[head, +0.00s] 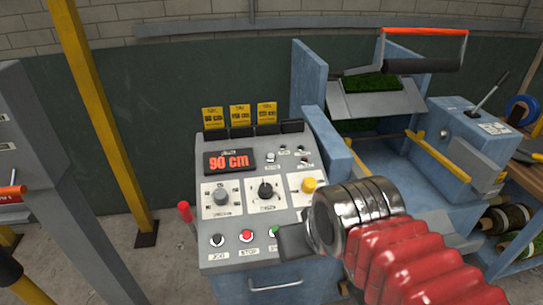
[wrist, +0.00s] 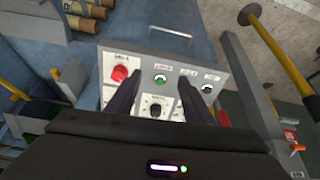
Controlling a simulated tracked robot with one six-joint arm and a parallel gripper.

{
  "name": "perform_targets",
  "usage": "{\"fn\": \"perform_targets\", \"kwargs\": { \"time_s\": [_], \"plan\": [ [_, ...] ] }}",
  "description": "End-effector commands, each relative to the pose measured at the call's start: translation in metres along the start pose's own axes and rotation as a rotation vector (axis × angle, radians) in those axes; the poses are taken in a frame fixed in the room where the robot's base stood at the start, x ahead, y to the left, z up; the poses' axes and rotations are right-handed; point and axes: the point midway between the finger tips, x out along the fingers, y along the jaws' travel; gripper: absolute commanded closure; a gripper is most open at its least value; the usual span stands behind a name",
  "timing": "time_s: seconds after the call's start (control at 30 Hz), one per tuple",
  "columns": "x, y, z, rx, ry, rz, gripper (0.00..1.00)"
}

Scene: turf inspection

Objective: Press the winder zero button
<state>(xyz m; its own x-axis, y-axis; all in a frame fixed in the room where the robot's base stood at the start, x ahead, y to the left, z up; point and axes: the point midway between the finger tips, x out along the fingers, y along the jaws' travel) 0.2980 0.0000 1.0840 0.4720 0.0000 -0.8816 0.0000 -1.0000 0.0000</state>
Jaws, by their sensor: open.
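The grey winder control panel (head: 245,215) stands in the middle of the head view, with a red display (head: 229,161) reading 90 cm. A small pale button (head: 270,157) sits right of the display; its label is too small to read, so I cannot confirm the zero button. My gripper (head: 292,240) is over the panel's lower right corner and hides part of it. In the wrist view, the open gripper's dark fingers (wrist: 157,95) are apart and empty, with a green button (wrist: 160,78) and black knob (wrist: 155,108) seen between them. Contact with the panel cannot be told.
A large red button (wrist: 120,73) shows in the wrist view. Blue machinery (head: 440,165) stands right; a yellow post (head: 105,120) stands left.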

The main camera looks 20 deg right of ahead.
Motion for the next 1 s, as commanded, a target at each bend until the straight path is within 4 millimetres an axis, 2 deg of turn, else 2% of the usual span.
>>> {"fn": "perform_targets", "kwargs": {
  "time_s": [0.07, 0.63, 1.0],
  "plan": [
    [0.0, 0.0, 0.0, 0.0, 0.0, 0.0, 0.59],
    [0.0, 0.0, 0.0, 0.0, 0.0, 0.0, 0.99],
    [0.0, 0.0, 0.0, 0.0, 0.0, 0.0, 1.0]
  ]
}}
